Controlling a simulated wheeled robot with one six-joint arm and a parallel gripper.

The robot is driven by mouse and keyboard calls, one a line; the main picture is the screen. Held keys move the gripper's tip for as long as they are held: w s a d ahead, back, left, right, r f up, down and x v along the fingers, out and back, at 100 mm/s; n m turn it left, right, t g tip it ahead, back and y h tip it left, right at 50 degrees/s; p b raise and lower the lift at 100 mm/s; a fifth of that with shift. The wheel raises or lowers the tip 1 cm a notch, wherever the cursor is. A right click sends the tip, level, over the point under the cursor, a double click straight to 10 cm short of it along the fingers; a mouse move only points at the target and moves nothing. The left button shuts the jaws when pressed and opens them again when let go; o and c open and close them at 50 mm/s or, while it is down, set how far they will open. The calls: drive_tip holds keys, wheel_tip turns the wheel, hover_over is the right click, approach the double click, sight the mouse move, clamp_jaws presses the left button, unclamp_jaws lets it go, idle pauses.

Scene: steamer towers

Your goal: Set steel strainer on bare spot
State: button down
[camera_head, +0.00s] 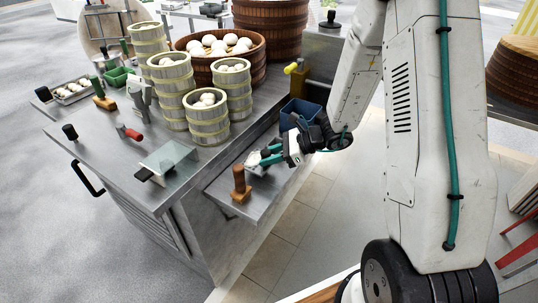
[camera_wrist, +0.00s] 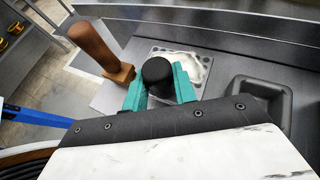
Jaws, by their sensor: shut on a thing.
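My gripper (camera_head: 268,157) has teal fingers and is over the lower steel side shelf. In the wrist view my gripper (camera_wrist: 160,82) is shut on the upright black knob (camera_wrist: 157,72) of what looks like the steel strainer (camera_wrist: 166,50), a flat square plate with small holes along its edge. A pale white patch shows on or through the plate. The fingers and knob hide its near part. I cannot tell whether it touches the shelf. In the head view it is mostly hidden by the gripper.
A wooden-handled block (camera_head: 240,186) stands close to the left of the gripper, also in the wrist view (camera_wrist: 95,45). A dark blue bin (camera_head: 300,112) is behind. On the counter are a clear plate (camera_head: 172,160), a red-handled tool (camera_head: 131,134) and several steamer towers (camera_head: 207,118).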

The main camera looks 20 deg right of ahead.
drive_tip(key=shift+f, duration=0.5)
idle(0.3)
drive_tip(key=c, duration=1.1)
unclamp_jaws()
drive_tip(key=shift+o, duration=0.2)
drive_tip(key=shift+d, duration=0.1)
drive_tip(key=v, duration=0.7)
drive_tip(key=shift+s+d+r, duration=0.15)
drive_tip(key=shift+d+r, duration=0.1)
drive_tip(key=shift+v, duration=2.25)
